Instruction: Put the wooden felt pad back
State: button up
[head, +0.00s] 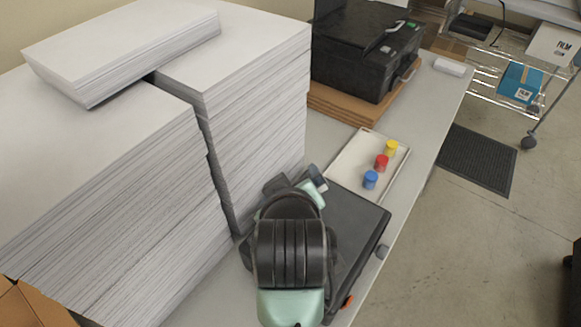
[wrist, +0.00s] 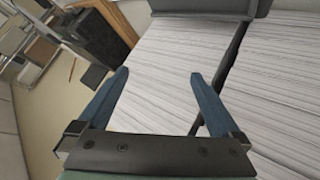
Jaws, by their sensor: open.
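I cannot make out a wooden felt pad in either view. My gripper (wrist: 157,77) is open in the wrist view, with its two blue fingers apart and nothing seen between them. Beyond the fingers is the layered side of the tall paper stacks (wrist: 178,62). In the head view my arm hides most of the gripper, which is above the table beside the right-hand paper stack (head: 255,110). A dark flat-topped machine (head: 358,235) is on the table, partly behind my arm.
A shallow tray (head: 340,180) holds a yellow pot (head: 391,148), a red pot (head: 382,163) and a blue pot (head: 370,180). A black printer (head: 355,55) stands on brown boards (head: 340,108) behind it. A small white block (head: 449,67) lies near the far table end. Tall paper fills the left.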

notch_tip(320, 180, up, 27)
jog(key=w+m+t, duration=0.2)
jog(key=m+t, duration=0.2)
jog(key=t, duration=0.6)
jog(key=s+r+m+t, duration=0.1)
jog(key=s+r+t, duration=0.2)
jog(key=r, duration=0.6)
jog(key=s+r+m+t, duration=0.1)
jog(key=s+r+t, duration=0.3)
jog(key=s+r, duration=0.4)
jog(key=shift+r+m, duration=0.4)
jog(key=shift+r, duration=0.1)
